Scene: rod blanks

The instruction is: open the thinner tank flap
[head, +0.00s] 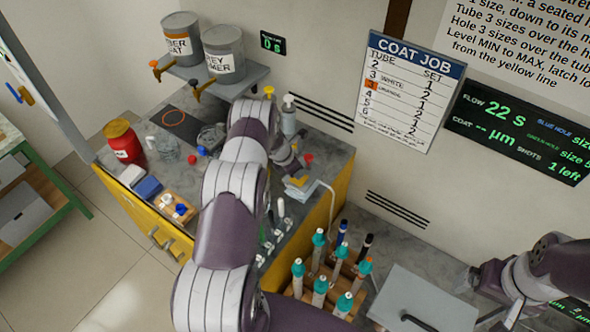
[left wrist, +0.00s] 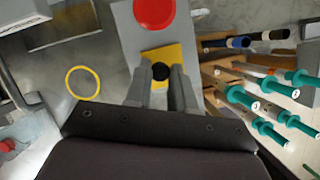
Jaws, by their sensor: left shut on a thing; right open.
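My left gripper (head: 297,181) reaches over the far right of the left worktop. In the left wrist view its two fingers (left wrist: 161,88) are closed around a black knob (left wrist: 160,71). The knob stands on a yellow patch (left wrist: 158,53) of a grey plate (left wrist: 126,22) bearing a red disc (left wrist: 154,12). I cannot tell for certain that this plate is the thinner tank flap. The red disc also shows in the head view (head: 308,158). A grey panel with a dark handle (head: 432,301) lies at the lower right. My right gripper (head: 497,312) is partly seen beside it, open.
A wooden rack (head: 301,288) holding several teal-capped tubes stands just right of my left arm. Two grey tanks with taps (head: 222,64) sit on a wall shelf (head: 240,85). A red jar (head: 123,141) and small items crowd the worktop's left side. A yellow ring (left wrist: 83,83) lies left of the fingers.

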